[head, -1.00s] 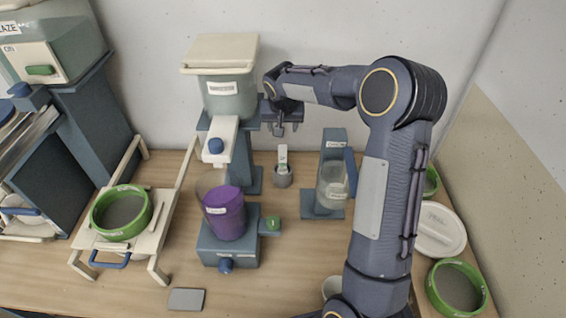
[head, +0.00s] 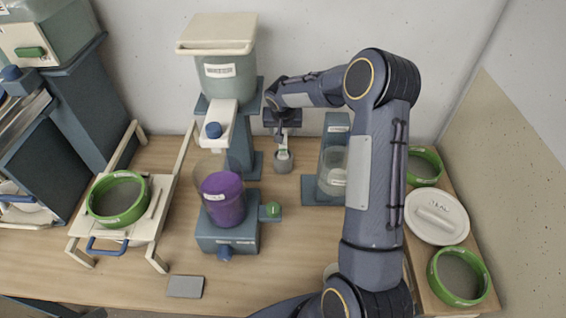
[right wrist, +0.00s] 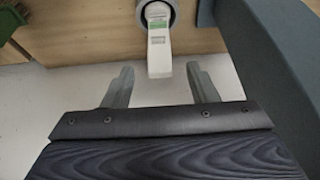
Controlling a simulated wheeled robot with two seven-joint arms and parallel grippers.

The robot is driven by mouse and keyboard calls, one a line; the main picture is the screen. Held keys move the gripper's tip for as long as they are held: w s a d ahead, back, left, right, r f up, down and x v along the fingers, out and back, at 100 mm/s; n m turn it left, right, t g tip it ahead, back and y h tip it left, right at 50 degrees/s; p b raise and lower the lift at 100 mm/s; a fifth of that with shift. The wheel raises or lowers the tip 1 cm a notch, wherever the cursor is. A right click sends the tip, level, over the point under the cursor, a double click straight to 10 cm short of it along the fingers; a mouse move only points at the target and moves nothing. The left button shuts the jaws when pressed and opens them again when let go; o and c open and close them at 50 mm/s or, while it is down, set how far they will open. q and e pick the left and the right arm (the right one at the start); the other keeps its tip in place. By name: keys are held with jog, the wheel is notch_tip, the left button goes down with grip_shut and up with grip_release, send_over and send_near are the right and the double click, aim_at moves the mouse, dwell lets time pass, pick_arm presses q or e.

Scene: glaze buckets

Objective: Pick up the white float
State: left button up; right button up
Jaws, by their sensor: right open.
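The white float (right wrist: 159,42) is a slim white piece with a green label. It stands upright in a small grey cup (head: 283,164), which also shows in the right wrist view (right wrist: 171,7). In the head view the float (head: 283,154) is partly hidden by my right gripper (head: 283,138) just above it. In the right wrist view my right gripper (right wrist: 160,68) is open, and the float's near end shows between its two fingertips with a gap on each side. Its depth between them is hard to tell. My left gripper is out of view.
A blue stand with a purple-filled clear vessel (head: 223,203) is left of the cup. A blue stand with a clear jar (head: 333,172) is to its right. A hopper (head: 228,72) rises behind at left. Green-rimmed sieves (head: 118,200) and a white lid (head: 436,216) lie farther out.

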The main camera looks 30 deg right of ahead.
send_over(283, 149)
jog(key=x, duration=0.4)
jog(key=shift+s+a+f+b, duration=0.2)
jog(key=shift+s+f+b, duration=0.15)
jog(key=shift+f+b, duration=0.05)
jog(key=shift+c, duration=0.3)
grip_shut()
